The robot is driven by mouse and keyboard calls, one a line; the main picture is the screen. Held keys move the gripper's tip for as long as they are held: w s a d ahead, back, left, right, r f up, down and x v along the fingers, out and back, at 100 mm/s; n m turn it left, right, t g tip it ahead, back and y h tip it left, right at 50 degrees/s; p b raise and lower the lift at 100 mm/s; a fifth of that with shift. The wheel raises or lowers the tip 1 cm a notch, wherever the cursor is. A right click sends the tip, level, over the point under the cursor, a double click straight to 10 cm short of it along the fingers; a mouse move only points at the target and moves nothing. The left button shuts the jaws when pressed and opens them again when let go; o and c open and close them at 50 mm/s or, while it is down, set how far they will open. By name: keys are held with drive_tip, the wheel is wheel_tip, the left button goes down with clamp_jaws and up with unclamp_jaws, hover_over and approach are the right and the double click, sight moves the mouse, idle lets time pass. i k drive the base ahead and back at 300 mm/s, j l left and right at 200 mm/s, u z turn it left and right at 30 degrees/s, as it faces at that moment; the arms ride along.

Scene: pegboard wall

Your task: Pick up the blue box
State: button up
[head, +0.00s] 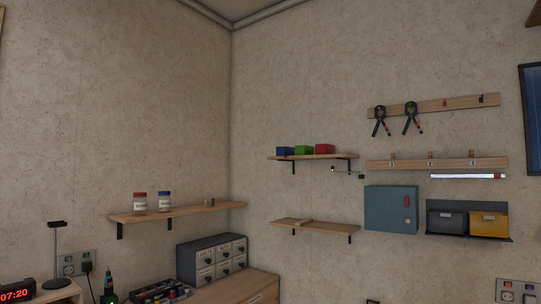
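The blue box (285,152) is small and sits at the left end of the upper wooden shelf (335,157) on the right wall. A green box (302,151) stands just to its right, and a red box (324,149) stands right of the green one. The blue box looks upright, and its front is unobstructed. My gripper is not in view.
A lower shelf (316,228) hangs below. A blue-grey wall cabinet (391,209) and grey (446,221) and yellow (488,224) bins are to the right. Two jars stand on the left shelf (190,212). A drawer unit (211,260) is in the corner. The wall above the boxes is bare.

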sight(285, 151)
drive_tip(key=i+j+z, duration=0.35)
drive_tip(key=i+j, duration=0.15)
drive_tip(key=i, duration=0.4)
drive_tip(key=i+j+z, duration=0.35)
drive_tip(key=i+j, duration=0.4)
drive_tip(key=i, duration=0.15)
